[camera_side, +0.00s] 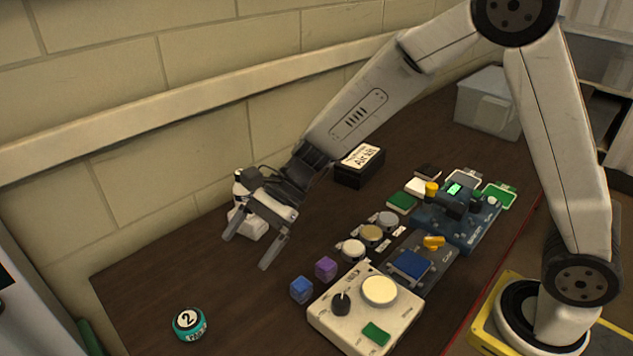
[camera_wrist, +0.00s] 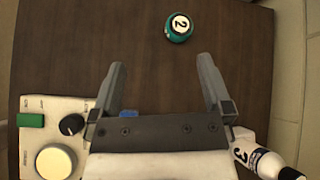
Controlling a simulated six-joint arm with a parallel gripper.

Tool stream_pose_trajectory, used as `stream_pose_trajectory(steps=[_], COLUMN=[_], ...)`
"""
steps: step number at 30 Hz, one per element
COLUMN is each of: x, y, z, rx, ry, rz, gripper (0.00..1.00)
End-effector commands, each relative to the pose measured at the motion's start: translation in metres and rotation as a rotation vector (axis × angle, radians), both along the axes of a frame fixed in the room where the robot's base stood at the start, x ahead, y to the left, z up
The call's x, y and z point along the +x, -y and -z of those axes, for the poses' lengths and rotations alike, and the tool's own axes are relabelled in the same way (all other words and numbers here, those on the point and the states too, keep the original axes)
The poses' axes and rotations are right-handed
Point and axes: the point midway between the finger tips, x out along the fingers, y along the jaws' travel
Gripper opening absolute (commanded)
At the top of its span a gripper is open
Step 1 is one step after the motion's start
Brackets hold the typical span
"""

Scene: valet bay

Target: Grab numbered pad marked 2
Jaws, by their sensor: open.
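The pad marked 2 (camera_side: 189,324) is a round teal piece with a white top and a black 2. It lies alone on the brown table at the lower left of the side view. In the wrist view the pad (camera_wrist: 179,27) shows at the top, beyond the fingertips and slightly right of centre. My gripper (camera_side: 247,250) is open and empty above the table, with its fingers pointing down. It is up and to the right of the pad in the side view and apart from it. The two fingers also show in the wrist view (camera_wrist: 162,72).
A cream control box (camera_side: 362,312) with knobs stands at lower centre. A blue cube (camera_side: 301,289) and a purple cube (camera_side: 326,268) sit beside it. A white bottle marked 3 (camera_wrist: 262,160) is close to my gripper's right in the wrist view. Table around the pad is clear.

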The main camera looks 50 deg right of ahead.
Motion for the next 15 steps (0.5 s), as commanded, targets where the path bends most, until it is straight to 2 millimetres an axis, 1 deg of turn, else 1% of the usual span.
stream_pose_trajectory(steps=[1, 3, 10, 12, 15], x=[0.007, 0.016, 0.044, 0.043, 0.043], y=[-0.01, -0.022, -0.054, -0.051, -0.051], z=[0.001, 0.0, -0.003, 0.017, 0.042], rx=[0.045, 0.107, 0.29, 0.283, 0.282], ry=[-0.04, -0.093, -0.247, -0.248, -0.246], rz=[0.035, 0.087, 0.228, 0.227, 0.227], gripper=[1.0, 1.0, 1.0, 1.0, 1.0])
